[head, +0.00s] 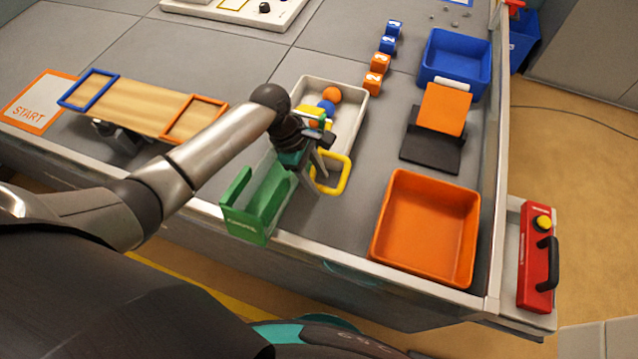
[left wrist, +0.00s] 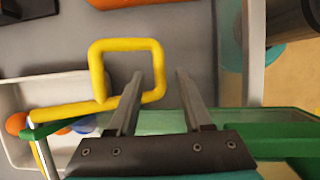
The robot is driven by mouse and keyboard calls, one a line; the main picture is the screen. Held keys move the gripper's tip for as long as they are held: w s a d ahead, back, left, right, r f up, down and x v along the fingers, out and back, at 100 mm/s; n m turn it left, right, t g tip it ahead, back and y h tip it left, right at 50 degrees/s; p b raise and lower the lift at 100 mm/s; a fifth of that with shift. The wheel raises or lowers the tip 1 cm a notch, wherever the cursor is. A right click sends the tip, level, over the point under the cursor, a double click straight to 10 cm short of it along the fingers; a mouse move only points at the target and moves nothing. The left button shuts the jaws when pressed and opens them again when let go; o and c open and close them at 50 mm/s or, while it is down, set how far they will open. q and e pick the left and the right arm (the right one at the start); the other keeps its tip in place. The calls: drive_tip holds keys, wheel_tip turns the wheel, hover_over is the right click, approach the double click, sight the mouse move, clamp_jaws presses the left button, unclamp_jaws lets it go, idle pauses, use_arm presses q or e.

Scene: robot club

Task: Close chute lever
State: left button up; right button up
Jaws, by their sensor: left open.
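The chute lever is a yellow square loop (head: 346,175) beside the green chute (head: 258,212), whose side is partly clear. In the left wrist view the lever (left wrist: 125,42) reaches left as a yellow bar towards the white tray. My left gripper (head: 319,172) is open, pointing down at the loop; it also shows in the left wrist view (left wrist: 160,74). There, the loop's right side appears between the two fingers, with one fingertip over the loop's opening. I cannot tell whether the fingers touch it. My right gripper is not in view.
A white tray (head: 354,130) with orange and blue balls lies behind the chute. An orange bin (head: 472,235), a blue bin (head: 484,52) and a black stand (head: 428,153) are to the right. A wooden ramp (head: 140,105) is left. A low rail (head: 330,258) edges the table.

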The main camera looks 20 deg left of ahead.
use_arm(q)
drive_tip(key=shift+d+f, duration=0.25)
drive_tip(key=shift+f, duration=0.3)
clamp_jaws()
idle(1.1)
